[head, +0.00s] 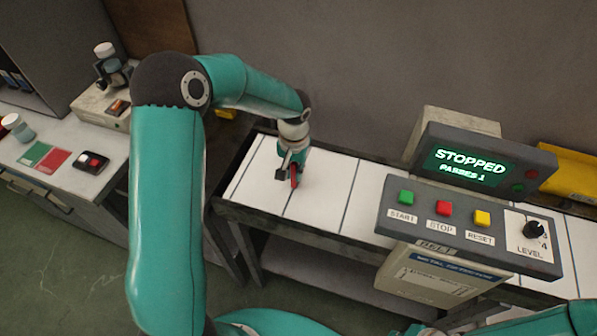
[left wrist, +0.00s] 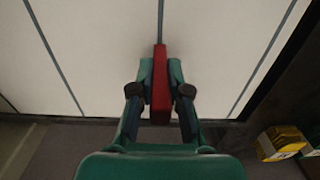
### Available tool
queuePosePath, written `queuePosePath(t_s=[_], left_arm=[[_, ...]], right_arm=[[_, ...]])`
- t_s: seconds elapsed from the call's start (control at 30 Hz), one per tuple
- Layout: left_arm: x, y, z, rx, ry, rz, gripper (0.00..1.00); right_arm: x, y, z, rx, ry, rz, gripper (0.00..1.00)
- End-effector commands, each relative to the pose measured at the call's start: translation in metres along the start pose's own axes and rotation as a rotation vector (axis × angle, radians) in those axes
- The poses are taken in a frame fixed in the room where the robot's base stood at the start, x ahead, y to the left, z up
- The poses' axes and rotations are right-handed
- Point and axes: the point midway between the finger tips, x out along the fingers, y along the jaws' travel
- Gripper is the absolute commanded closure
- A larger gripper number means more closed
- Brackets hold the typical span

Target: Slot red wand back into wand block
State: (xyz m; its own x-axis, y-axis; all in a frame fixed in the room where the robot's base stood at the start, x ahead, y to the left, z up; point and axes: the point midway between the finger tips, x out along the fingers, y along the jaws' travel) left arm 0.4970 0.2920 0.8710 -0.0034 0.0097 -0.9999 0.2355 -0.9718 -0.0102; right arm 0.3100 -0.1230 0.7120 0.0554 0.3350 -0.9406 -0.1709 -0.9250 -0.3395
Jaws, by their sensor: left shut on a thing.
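The red wand (head: 294,180) is a short red bar gripped in my left gripper (head: 290,168), over the white slatted belt of the conveyor. In the left wrist view, the wand (left wrist: 160,85) stands between the two fingers of my left gripper (left wrist: 160,92), which are shut on it. I cannot tell whether the wand touches the belt. I cannot make out the wand block for certain. My right gripper is not in view.
The conveyor (head: 340,185) has a control box (head: 470,225) with a screen reading STOPPED, PASSES 1. On the left bench (head: 60,205) are a red-and-green mat (head: 45,157), a small black block (head: 91,163) and a microscope-like device (head: 108,65). A yellow thing (left wrist: 280,143) lies beside the belt.

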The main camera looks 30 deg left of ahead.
Motion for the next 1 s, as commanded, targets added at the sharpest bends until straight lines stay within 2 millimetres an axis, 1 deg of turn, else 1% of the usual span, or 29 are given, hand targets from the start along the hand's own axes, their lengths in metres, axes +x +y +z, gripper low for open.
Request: queuePosePath(t_s=[0.03,0.07,0.2,0.5,0.6,0.67,0.77,1.0], left_arm=[[0.003,0.0,0.0,0.0,0.0,0.0,1.0],[0.002,0.0,0.0,0.0,0.0,0.0,0.83],[0.001,0.0,0.0,0.001,0.0,0.0,0.59],[0.001,0.0,0.0,0.001,0.0,0.0,0.59],[-0.003,0.0,0.0,0.001,0.0,0.0,0.59],[-0.007,0.0,-0.001,0.001,0.003,-0.001,0.59],[-0.021,0.001,-0.001,0.002,0.004,-0.001,0.59],[-0.069,0.001,-0.002,0.001,0.007,0.001,0.59]], right_arm=[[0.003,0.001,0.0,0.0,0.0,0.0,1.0],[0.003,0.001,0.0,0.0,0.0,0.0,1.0],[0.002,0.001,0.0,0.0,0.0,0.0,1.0],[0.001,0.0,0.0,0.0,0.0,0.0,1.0],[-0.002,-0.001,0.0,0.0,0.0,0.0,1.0],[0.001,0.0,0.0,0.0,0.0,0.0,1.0],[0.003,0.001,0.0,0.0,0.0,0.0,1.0],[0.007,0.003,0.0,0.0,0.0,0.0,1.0]])
